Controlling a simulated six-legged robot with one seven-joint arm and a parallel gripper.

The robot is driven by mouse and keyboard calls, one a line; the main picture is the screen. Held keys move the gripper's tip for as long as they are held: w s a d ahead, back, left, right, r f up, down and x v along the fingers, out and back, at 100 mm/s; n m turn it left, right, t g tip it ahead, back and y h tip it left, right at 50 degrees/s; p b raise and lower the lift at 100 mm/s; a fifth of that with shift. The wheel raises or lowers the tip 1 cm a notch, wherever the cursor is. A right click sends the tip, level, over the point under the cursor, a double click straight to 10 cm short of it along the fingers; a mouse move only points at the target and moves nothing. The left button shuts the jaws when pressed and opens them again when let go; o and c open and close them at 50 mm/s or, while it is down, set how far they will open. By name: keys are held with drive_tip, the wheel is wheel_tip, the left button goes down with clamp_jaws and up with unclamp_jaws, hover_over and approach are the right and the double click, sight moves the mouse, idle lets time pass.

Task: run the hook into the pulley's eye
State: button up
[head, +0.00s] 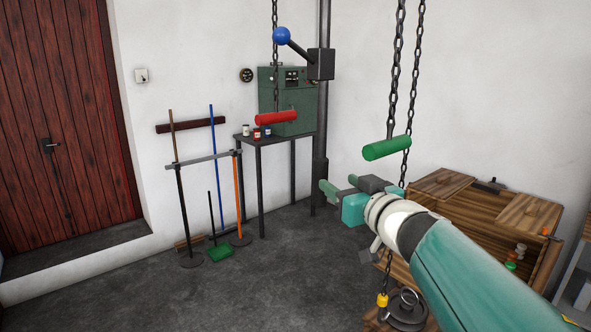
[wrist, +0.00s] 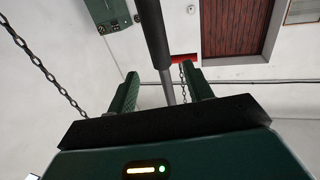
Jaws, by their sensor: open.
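My gripper (head: 338,186) is open and empty, in mid-air left of the hanging chains. In the wrist view its two green fingers (wrist: 162,86) stand apart, with a dark post showing between them, apparently behind. The chain's lower end (head: 387,270) hangs below my gripper and ends at a yellow piece (head: 382,300), perhaps the hook's collar; the hook's shape is too small to tell. Beside it on a wooden surface lies a dark round thing with a ring on top (head: 407,306), likely the pulley and its eye. The two look apart. My arm hides part of the chain.
A green handle (head: 387,148) and a red handle (head: 276,118) hang on chains. A post carries a blue-knobbed lever (head: 281,35). An open wooden crate (head: 480,215) stands right. A table with a green cabinet (head: 290,90) stands behind.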

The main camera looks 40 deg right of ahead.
sight(325, 172)
drive_tip(key=x, duration=0.9)
drive_tip(key=shift+d+r, duration=0.1)
drive_tip(key=shift+w, duration=0.15)
drive_tip(key=shift+c, duration=0.2)
clamp_jaws()
